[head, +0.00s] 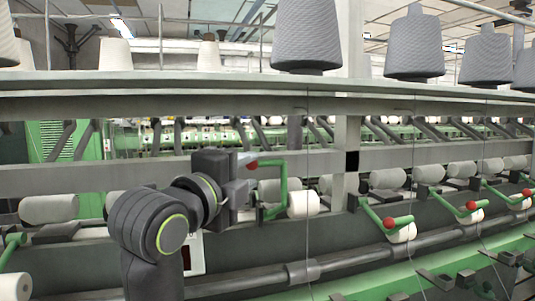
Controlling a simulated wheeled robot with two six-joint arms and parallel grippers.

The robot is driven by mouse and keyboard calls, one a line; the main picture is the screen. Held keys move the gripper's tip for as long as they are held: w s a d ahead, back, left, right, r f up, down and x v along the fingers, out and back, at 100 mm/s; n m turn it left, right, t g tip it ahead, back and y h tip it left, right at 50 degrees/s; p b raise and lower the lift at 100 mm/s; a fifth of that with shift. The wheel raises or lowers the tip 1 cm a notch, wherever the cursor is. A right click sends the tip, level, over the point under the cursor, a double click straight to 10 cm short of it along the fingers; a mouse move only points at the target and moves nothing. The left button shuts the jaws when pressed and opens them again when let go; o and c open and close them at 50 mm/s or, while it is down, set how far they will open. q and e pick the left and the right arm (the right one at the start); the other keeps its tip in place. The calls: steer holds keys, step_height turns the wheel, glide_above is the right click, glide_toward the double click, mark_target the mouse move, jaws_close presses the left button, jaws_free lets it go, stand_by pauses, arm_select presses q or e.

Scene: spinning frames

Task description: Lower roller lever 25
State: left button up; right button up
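A green roller lever with a red knob (251,164) stands raised near the middle of the head view. Its green arm (283,184) runs above and beside a white bobbin (303,203). No number is readable on it, so I cannot tell which lever is 25. My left gripper (244,175) is right at the red knob, with its fingers close to it. The finger gap is partly hidden, so I cannot tell whether the fingers touch or grip the knob. My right gripper is out of view.
Other green levers with red knobs (389,222) (471,206) sit lower to the right. Grey yarn cones (305,35) stand on the shelf (190,84) above. A thin yarn (307,150) hangs just right of the raised lever. A long rail (340,264) runs below.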

mark_target(260, 165)
arm_select(q)
steer(key=p+x, duration=0.2)
steer(key=x, duration=0.5)
steer(key=shift+r, duration=0.1)
steer(key=shift+w+d+p, duration=0.2)
steer(key=shift+w+p, duration=0.15)
steer(key=shift+w, duration=0.1)
steer(key=shift+c, duration=0.4)
jaws_close()
